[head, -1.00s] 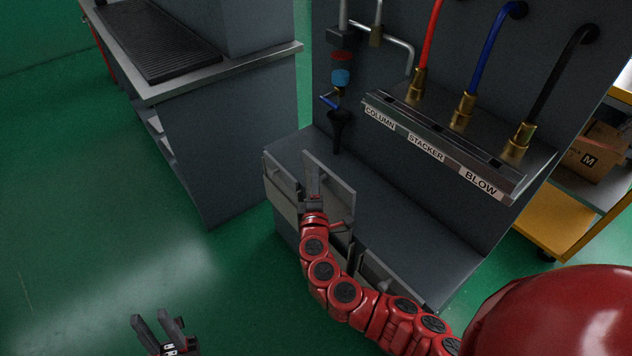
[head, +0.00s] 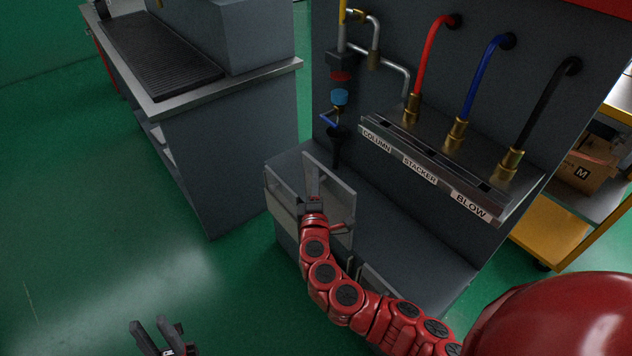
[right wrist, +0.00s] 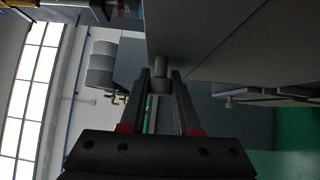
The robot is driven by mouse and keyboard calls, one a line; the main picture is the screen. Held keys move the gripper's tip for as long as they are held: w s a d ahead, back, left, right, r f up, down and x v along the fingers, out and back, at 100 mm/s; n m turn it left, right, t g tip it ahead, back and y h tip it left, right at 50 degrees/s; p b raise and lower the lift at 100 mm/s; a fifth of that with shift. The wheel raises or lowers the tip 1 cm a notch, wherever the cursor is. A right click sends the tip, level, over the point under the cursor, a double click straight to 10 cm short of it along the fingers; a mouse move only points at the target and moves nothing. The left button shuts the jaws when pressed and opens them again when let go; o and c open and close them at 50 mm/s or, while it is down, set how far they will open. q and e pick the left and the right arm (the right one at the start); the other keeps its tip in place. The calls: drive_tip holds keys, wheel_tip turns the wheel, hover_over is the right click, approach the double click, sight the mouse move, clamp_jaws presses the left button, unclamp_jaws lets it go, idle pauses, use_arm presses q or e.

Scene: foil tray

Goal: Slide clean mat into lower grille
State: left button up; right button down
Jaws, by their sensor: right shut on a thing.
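My right gripper (head: 313,203) is at the open grey panels (head: 338,195) on the near left part of the grey bench in the head view. In the right wrist view its fingers (right wrist: 160,88) are closed around a short grey knob or handle (right wrist: 161,68) on a flat grey panel. My left gripper (head: 157,332) is low at the left in the head view, fingers apart and empty, over the green floor. I cannot make out a clean mat or clearly identify a lower grille in these frames.
A rail (head: 428,175) labelled COLUMN, STACKER and BLOW carries red, blue and black hoses above the bench. A grey counter with a dark ribbed mat (head: 165,62) stands at the left. A yellow shelf cart (head: 556,232) stands at the right. Green floor is clear at lower left.

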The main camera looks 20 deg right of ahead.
drive_tip(key=s+a+b, duration=0.3)
drive_tip(key=a+b, duration=0.1)
drive_tip(key=a, duration=0.5)
drive_tip(key=shift+s+a, duration=0.2)
drive_tip(key=shift+s, duration=0.05)
idle(0.3)
drive_tip(key=shift+d+f, duration=0.1)
